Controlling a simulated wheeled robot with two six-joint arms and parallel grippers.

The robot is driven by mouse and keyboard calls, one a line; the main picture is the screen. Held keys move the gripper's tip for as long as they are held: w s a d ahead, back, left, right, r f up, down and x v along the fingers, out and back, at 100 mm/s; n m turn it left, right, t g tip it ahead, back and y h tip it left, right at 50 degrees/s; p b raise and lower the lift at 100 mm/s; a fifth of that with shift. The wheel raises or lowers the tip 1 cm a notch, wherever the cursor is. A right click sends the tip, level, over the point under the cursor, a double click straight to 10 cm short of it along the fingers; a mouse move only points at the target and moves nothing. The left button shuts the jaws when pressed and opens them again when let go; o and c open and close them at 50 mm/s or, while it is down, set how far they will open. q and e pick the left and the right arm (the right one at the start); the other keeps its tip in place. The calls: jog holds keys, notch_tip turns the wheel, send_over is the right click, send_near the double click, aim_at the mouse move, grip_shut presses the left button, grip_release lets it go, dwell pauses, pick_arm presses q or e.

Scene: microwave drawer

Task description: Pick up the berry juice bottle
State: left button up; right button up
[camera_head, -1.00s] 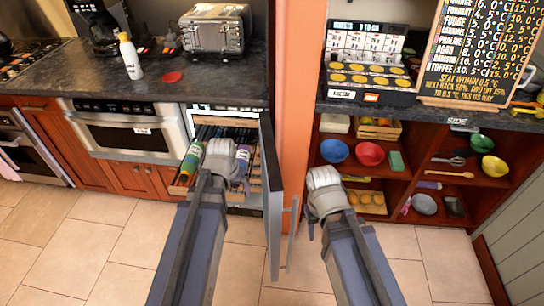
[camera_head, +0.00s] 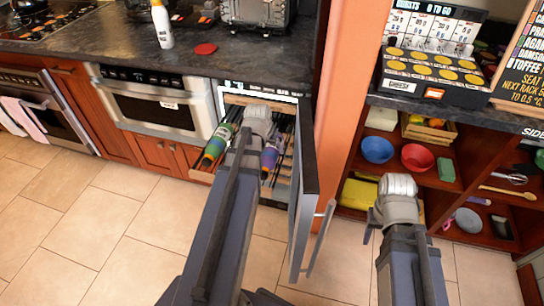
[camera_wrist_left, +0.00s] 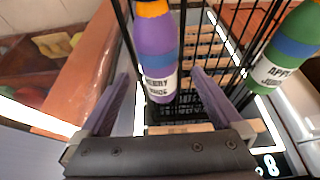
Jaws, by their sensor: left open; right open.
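The berry juice bottle (camera_wrist_left: 160,50) is purple with a blue band, an orange top part and a white label in the left wrist view. In the head view it shows as a purple bottle (camera_head: 271,157) in the open fridge, right of my left arm. My left gripper (camera_wrist_left: 158,76) is open, with one finger on each side of the bottle in the wrist picture; I cannot tell whether they touch it. In the head view my left gripper (camera_head: 258,120) reaches into the fridge, its fingertips hidden. My right gripper (camera_head: 396,200) is open and empty before the shelves.
A green apple juice bottle (camera_head: 217,146) stands left of my left arm; it also shows in the wrist view (camera_wrist_left: 287,47). Black wire rack bars surround the bottles. The open fridge door (camera_head: 305,205) stands between my arms. Open floor (camera_head: 90,220) lies to the left.

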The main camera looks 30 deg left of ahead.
aim_at(270, 150)
pick_arm(q)
jog(key=shift+b+x, duration=2.3)
jog(key=shift+x, duration=0.5)
jog(key=shift+w+r, duration=0.15)
grip_shut()
